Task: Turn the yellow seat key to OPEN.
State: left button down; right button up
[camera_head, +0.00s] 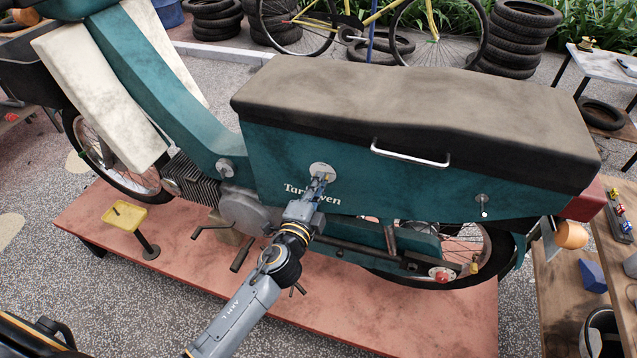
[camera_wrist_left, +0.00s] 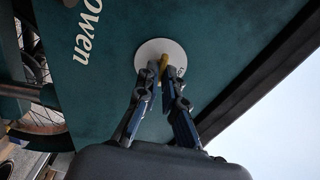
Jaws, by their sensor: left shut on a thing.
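The teal moped (camera_head: 345,170) stands with its long grey-brown seat (camera_head: 415,110) down on the body. A round pale lock plate (camera_head: 316,167) is on its side panel, above the lettering. It also shows in the left wrist view (camera_wrist_left: 150,50). My left gripper (camera_head: 319,180) reaches this plate from the front. In the left wrist view its fingers (camera_wrist_left: 162,74) are closed around the yellow key (camera_wrist_left: 166,62), which sits at the plate. The fingers hide part of the key. The plate's markings are too small to read. My right gripper is not in view.
The moped stands on a red platform (camera_head: 110,225). A chrome handle (camera_head: 410,155) and a small knob (camera_head: 482,203) stick out of the side panel. A yellow pedal-like stand (camera_head: 126,216) is at the left. A wooden bench (camera_head: 565,300) with items is at the right.

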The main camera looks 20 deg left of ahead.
pick_arm(q)
jog(key=shift+m, duration=0.3)
jog(key=c, duration=1.5)
grip_release()
jog(key=s, duration=1.2)
jog(key=shift+a, duration=0.15)
jog(key=shift+f, duration=0.1)
